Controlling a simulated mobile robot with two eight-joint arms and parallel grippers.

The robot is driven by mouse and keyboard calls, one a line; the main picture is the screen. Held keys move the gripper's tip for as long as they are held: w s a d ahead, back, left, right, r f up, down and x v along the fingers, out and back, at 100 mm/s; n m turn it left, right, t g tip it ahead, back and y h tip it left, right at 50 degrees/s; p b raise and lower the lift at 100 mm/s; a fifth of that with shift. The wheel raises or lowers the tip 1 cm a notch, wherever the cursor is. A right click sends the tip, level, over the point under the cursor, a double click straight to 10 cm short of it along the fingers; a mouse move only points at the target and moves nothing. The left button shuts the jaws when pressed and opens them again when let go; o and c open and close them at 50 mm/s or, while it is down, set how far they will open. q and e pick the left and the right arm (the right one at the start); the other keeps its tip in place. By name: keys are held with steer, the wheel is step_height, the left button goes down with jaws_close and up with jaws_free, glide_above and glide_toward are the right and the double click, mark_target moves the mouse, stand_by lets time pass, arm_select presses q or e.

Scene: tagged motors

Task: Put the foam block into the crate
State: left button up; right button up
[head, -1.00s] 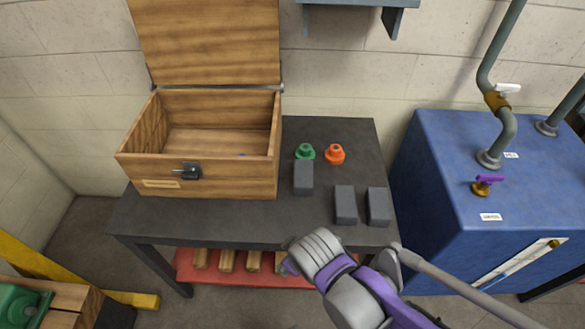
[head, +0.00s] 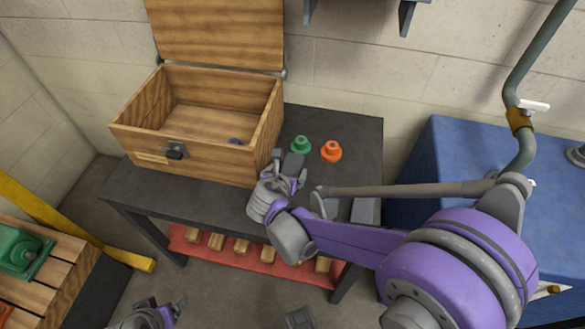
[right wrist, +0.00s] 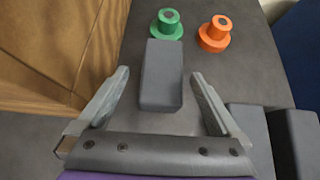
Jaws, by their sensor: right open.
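The wooden crate (head: 205,155) stands on the dark table with its lid up and its inside open. A grey block (right wrist: 162,75), seemingly the foam block, lies on the table right of the crate; in the head view (head: 293,162) it is partly hidden by my gripper. My right gripper (head: 290,172) is open and empty. In the right wrist view its fingers (right wrist: 160,80) are on either side of the block's near part, with gaps on both sides. My left gripper (head: 172,308) shows only partly at the bottom edge of the head view; its jaw state is unclear.
A green knobbed part (head: 300,145) and an orange one (head: 331,151) stand just behind the block. Two similar grey blocks (right wrist: 249,135) (right wrist: 294,140) lie to its right. A small blue thing (head: 235,141) is in the crate. A blue cabinet (head: 440,150) stands right.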

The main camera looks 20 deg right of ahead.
mark_target(294, 164)
steer(key=b+x, duration=0.1)
steer(key=x, duration=0.6)
steer(key=shift+w+d+f, duration=0.15)
steer(key=shift+d+f, duration=0.1)
steer(key=shift+d, duration=0.1)
steer(key=shift+c, duration=0.2)
steer(key=c, duration=1.3)
step_height(294, 164, up, 10)
steer(key=shift+p, duration=1.1)
steer(key=shift+c, duration=0.2)
steer(key=shift+a, duration=0.1)
